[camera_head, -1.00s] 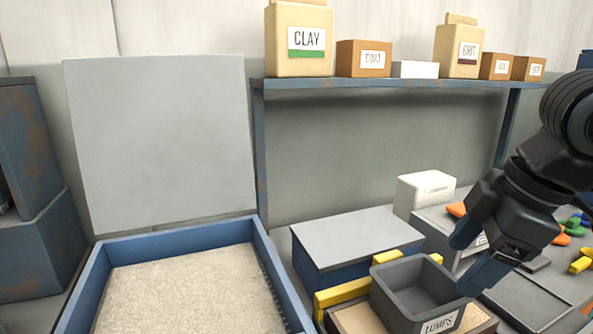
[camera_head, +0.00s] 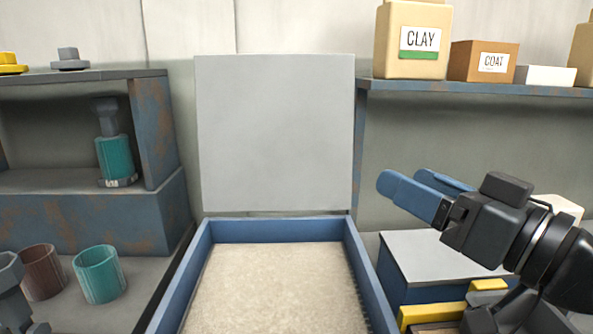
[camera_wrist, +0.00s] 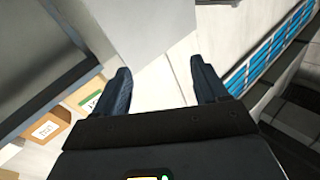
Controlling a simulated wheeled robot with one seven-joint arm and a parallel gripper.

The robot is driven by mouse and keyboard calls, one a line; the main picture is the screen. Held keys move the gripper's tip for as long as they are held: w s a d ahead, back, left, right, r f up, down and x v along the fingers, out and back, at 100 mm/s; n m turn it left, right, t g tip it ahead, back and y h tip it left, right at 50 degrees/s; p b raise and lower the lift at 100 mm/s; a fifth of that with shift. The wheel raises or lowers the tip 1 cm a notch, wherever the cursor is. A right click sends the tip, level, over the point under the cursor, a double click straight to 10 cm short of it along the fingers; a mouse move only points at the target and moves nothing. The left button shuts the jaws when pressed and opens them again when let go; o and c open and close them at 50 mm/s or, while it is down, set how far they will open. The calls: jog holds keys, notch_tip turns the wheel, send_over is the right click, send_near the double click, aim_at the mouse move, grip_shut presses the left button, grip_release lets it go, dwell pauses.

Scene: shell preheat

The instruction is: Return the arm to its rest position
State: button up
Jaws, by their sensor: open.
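My gripper (camera_head: 412,183) is at the right of the head view, raised in front of the shelf unit, with its blue fingers pointing left and slightly up. The fingers are apart with nothing between them. In the wrist view my gripper (camera_wrist: 160,85) also shows two separated dark blue fingers and an empty gap. My black arm comes in from the right edge of the head view.
An open blue box (camera_head: 205,262) with pale granular fill stands at centre, its grey lid (camera_head: 275,130) upright behind. A closed grey-topped box (camera_head: 415,252) sits below my gripper. Teal (camera_head: 99,275) and brown (camera_head: 42,272) cups stand left. A shelf (camera_head: 480,88) holds a CLAY container (camera_head: 411,40).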

jog(key=s+d+f+m+t+h, duration=0.1)
jog(key=s+f+m+h, duration=0.5)
jog(key=f, duration=0.4)
jog(key=s+d+f+m+t+h, duration=0.1)
jog(key=s+f+m+h, duration=0.4)
jog(key=s+f, duration=0.5)
jog(key=s+d+f+n+g, duration=0.1)
jog(key=s+d+f+n, duration=0.1)
jog(key=s, duration=0.8)
jog(key=s+d+f+n+g, duration=0.2)
jog(key=s+d+f+n, duration=0.1)
jog(key=s, duration=0.7)
jog(key=shift+s+d+f+n, duration=0.15)
jog(key=shift+s+f+n, duration=0.25)
jog(key=shift+f+n, duration=0.15)
